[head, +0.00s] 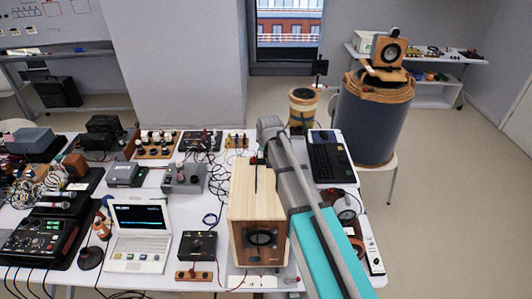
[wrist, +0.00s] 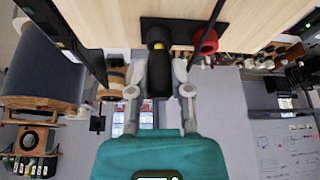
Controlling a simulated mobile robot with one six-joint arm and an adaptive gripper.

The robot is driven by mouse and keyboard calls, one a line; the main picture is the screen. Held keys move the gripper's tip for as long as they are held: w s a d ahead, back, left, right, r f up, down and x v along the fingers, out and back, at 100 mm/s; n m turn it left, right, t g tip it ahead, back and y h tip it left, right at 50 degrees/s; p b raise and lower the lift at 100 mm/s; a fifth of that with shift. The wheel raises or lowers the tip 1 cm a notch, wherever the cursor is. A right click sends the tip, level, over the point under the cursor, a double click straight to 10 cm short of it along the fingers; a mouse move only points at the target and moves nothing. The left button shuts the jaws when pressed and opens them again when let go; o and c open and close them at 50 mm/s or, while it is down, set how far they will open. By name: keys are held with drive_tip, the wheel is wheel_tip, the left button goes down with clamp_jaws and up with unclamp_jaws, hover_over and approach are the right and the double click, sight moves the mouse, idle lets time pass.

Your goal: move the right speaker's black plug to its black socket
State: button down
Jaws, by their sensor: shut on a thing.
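The wooden speaker (head: 246,204) stands on the table in front of my arm, its round black driver facing the head camera. In the wrist view its wooden panel (wrist: 108,14) fills the top and carries a dark terminal plate (wrist: 181,28). The black plug (wrist: 158,80) stands upright in the picture between the fingers of my gripper (wrist: 159,86), which is shut on it. Its yellow-ringed end meets or overlaps a black post (wrist: 156,35) on the plate; whether it is seated cannot be told. A red terminal (wrist: 205,41) sits just right. The head view hides the fingertips.
A dark laptop (head: 331,156) lies close right of my arm. A white laptop (head: 140,235), a black box (head: 197,246) and a grey box (head: 181,177) stand left of the speaker. Cables and instruments crowd the table's left side.

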drive_tip(key=shift+f, duration=0.3)
drive_tip(key=shift+c, duration=2.4)
unclamp_jaws()
drive_tip(key=shift+r, duration=0.1)
drive_tip(key=shift+r+p, duration=3.55)
drive_tip(key=shift+r, duration=0.1)
drive_tip(key=shift+s+d, duration=0.1)
